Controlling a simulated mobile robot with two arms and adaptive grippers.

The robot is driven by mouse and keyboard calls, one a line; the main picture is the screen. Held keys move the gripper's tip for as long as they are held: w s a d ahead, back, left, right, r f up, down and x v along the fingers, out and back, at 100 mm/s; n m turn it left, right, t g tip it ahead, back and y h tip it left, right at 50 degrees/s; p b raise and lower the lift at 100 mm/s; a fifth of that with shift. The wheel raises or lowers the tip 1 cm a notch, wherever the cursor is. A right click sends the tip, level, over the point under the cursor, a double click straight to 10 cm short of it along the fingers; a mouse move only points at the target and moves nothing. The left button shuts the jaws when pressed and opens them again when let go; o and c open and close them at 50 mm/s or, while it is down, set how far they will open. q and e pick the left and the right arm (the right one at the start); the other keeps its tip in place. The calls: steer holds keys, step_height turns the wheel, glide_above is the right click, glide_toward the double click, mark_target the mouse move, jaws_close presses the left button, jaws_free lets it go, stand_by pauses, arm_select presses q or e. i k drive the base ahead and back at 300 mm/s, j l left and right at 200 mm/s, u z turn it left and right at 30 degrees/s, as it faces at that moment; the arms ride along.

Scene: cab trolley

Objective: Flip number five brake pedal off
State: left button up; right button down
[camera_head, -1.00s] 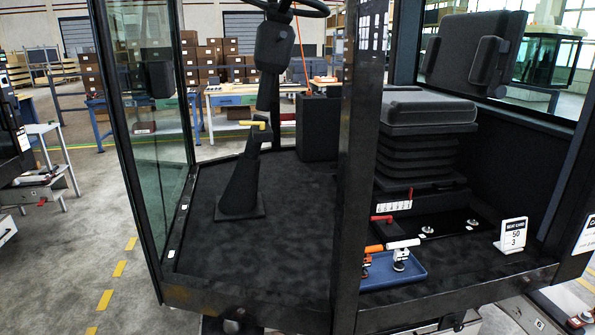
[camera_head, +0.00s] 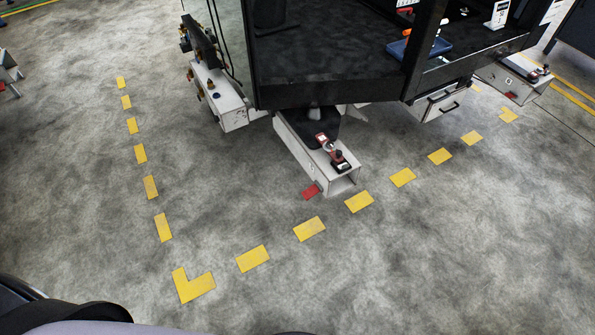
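A red brake pedal (camera_head: 310,191) sticks out low on the left side of the trolley's nearest white beam end (camera_head: 341,184), close above the floor. A small mark shows on the beam beside it, too small to read. A second, smaller red pedal (camera_head: 511,96) shows at the white beam on the right. I cannot tell from here which one is number five, or whether either is on or off. Neither of my grippers is in view.
The dark cab floor (camera_head: 330,50) sits above the beams, with a blue tray (camera_head: 428,47) on it. A white beam with dark fittings (camera_head: 222,105) juts out at left. Yellow dashes (camera_head: 309,229) mark the concrete around the trolley. The floor in front is clear.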

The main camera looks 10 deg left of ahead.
mark_target(312, 191)
steer(key=k+j+z, duration=0.1)
steer(key=k+j, duration=0.7)
steer(key=i+j+u, duration=0.1)
steer(key=i, duration=0.7)
steer(key=i+j+u, duration=0.15)
steer(key=i, duration=0.65)
